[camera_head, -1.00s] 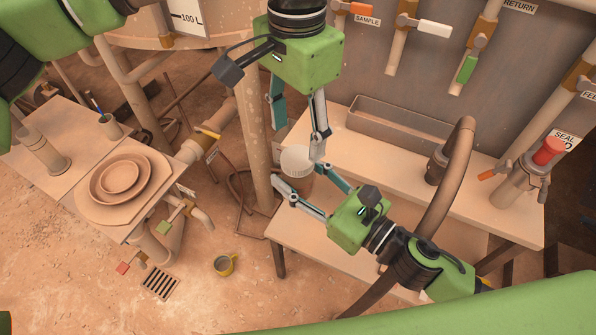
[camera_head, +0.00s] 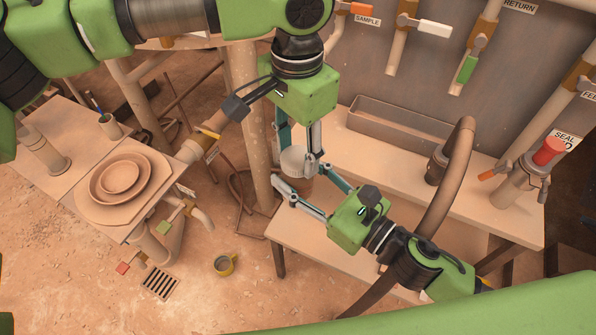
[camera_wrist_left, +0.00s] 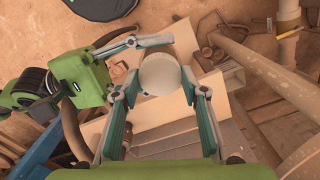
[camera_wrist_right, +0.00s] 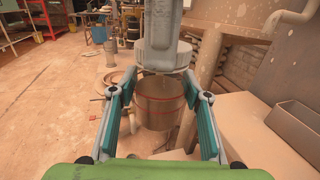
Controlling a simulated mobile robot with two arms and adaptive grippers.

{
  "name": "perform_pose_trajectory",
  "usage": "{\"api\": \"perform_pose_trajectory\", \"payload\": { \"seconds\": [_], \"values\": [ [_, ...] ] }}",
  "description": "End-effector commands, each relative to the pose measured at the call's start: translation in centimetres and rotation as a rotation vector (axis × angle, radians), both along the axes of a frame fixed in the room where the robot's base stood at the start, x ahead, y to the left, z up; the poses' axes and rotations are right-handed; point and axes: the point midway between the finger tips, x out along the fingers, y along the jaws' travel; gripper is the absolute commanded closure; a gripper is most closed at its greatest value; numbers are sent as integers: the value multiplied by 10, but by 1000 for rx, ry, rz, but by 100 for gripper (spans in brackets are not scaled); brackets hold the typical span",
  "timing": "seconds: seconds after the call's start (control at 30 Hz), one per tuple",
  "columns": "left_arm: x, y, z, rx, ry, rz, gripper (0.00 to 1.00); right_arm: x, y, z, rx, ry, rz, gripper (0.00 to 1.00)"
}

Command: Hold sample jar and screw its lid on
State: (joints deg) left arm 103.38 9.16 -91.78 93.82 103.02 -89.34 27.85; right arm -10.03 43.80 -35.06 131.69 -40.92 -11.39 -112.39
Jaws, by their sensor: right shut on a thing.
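The sample jar (camera_wrist_right: 160,108) is a brownish, see-through vessel with red lines, upright between the fingers of my right gripper (camera_wrist_right: 160,85), which is shut on it. A white ribbed lid (camera_wrist_right: 163,60) is at the jar's mouth; I cannot tell whether its thread is engaged. My left gripper (camera_head: 298,150) points down from above, one finger on each side of the lid (camera_head: 293,160). In the left wrist view the lid (camera_wrist_left: 160,73) is a pale disc between the open fingertips, very close to both. The lid hides most of the jar there.
The bench (camera_head: 400,170) under the jar carries a long empty tray (camera_head: 395,122). A thick hose (camera_head: 450,180) arches beside my right arm. A side table (camera_head: 60,190) with stacked dishes (camera_head: 122,180) stands at left.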

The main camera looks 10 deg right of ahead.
Motion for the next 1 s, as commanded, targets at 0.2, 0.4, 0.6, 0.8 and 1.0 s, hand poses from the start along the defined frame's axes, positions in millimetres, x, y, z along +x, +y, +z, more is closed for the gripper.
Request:
{"api": "perform_pose_trajectory", "payload": {
  "seconds": [0.2,0.4,0.6,0.8,1.0],
  "values": [
    [0,0,0,1,0,-4,86,0,0,1,1,-2,0,100],
    [0,0,0,1,0,-4,41,0,0,1,1,-2,0,100],
    [0,0,1,1,-1,-4,41,0,0,1,1,-1,0,100],
    [0,-1,18,-2,-1,-4,41,0,0,1,1,-1,0,100],
    [0,-1,60,-2,-1,-4,41,0,0,1,1,-1,0,100]
  ]
}}
